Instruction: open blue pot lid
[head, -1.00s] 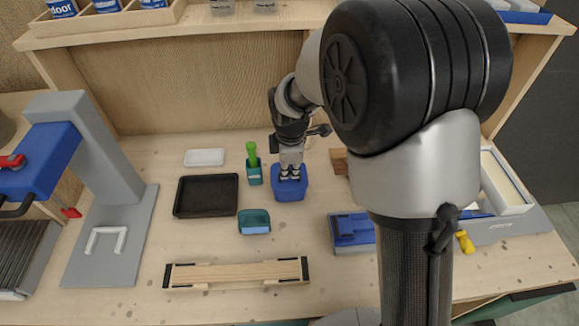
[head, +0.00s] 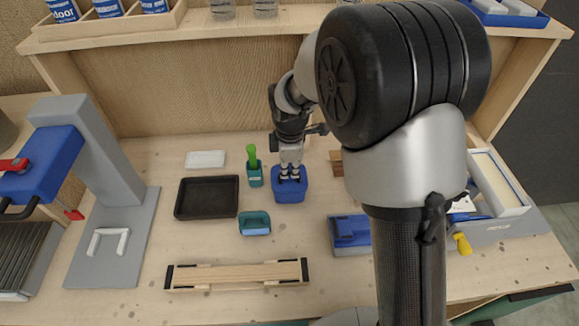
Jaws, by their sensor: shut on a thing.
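The blue pot (head: 289,190) stands on the wooden workbench, near the middle. Its lid (head: 280,178) is blue as well, and I cannot tell the seam between lid and pot. My gripper (head: 290,175) points down over the pot and is shut on the top of the lid. The fingers hide the part of the lid that they hold. The lid appears to sit on the pot, with no clear gap showing.
A teal cup with a green handle (head: 253,168) stands close left of the pot. A black tray (head: 207,197), a teal scoop (head: 254,223) and a wooden clamp piece (head: 236,275) lie nearby. A blue box (head: 349,233) is to the right. A grey press (head: 75,160) stands at far left.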

